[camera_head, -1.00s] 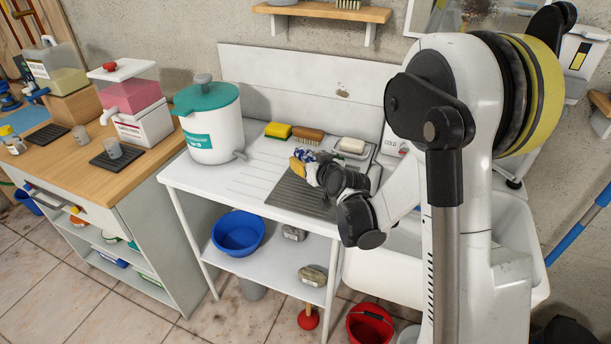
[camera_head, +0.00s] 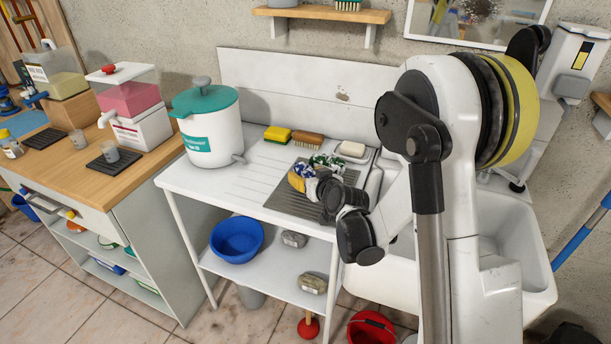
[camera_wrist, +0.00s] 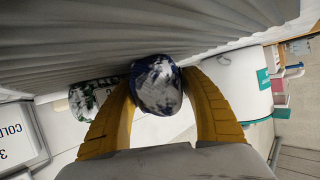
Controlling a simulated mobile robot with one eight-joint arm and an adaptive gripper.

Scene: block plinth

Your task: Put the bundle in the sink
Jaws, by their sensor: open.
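A blue-and-white bundle (camera_head: 298,169) lies on the dark ribbed drainer mat (camera_head: 284,196) at the right of the white counter. In the wrist view, this blue bundle (camera_wrist: 157,86) is between the yellow fingers of my gripper (camera_wrist: 158,92); I cannot tell whether they touch it. My gripper is open and low over the mat, and my wrist hides part of it in the head view. A second, green-and-white bundle (camera_head: 327,161) lies just behind, and it shows left of the fingers in the wrist view (camera_wrist: 88,96). The white sink (camera_head: 515,235) stands right of the counter, partly behind my arm.
A yellow sponge (camera_head: 277,134), a brush (camera_head: 307,140) and a soap dish (camera_head: 352,150) line the counter's back. A large pot with a green lid (camera_head: 208,125) stands on the left. The counter between pot and mat is clear.

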